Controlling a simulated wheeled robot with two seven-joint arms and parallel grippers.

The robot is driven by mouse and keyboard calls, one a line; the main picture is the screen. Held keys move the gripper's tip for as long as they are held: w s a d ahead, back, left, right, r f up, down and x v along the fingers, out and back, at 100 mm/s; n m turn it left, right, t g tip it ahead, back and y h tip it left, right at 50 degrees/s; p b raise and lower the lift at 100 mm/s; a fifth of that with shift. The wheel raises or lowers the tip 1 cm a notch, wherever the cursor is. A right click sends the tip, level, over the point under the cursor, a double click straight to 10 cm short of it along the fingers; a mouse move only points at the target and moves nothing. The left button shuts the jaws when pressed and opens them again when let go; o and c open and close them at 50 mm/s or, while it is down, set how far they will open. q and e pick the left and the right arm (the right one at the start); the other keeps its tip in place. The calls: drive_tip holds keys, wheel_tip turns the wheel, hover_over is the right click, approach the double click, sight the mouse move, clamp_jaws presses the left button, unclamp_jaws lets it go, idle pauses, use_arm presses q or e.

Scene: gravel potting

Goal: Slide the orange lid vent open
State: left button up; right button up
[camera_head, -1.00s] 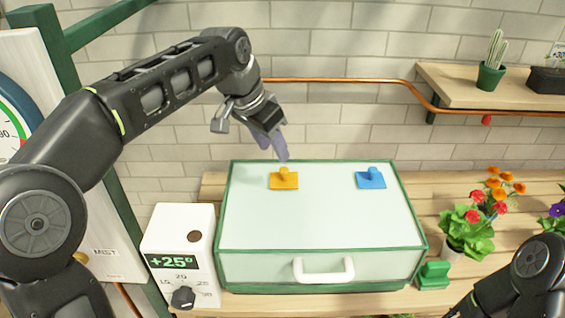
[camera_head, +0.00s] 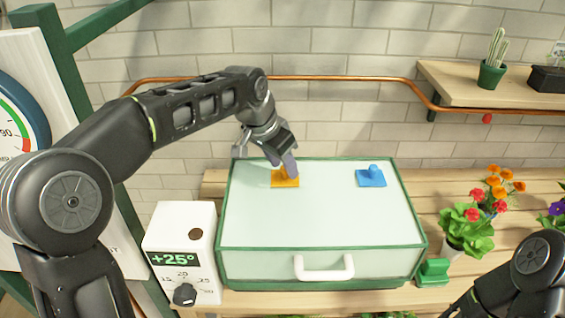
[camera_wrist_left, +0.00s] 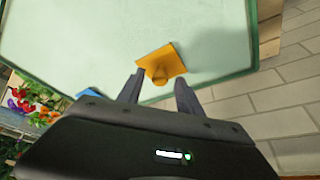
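The orange lid vent (camera_head: 285,183), a flat square plate with a knob, lies on the pale lid (camera_head: 315,215) of a green-framed box, near its back left. My left gripper (camera_head: 285,172) is over the vent and hides most of its knob in the head view. In the left wrist view, the orange vent (camera_wrist_left: 170,58) lies just ahead of the left gripper (camera_wrist_left: 159,78). Its two fingers are apart, with the knob between their tips in the picture. Whether they touch it I cannot tell. My right gripper is out of view; only part of the right arm shows.
A blue vent (camera_head: 371,178) sits on the lid's back right. A white +25° controller (camera_head: 182,240) stands left of the box. A green block (camera_head: 433,272) and a flower pot (camera_head: 455,247) stand to the right. A copper pipe (camera_head: 330,79) runs along the wall behind.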

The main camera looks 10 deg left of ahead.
use_arm(q)
clamp_jaws()
idle(1.2)
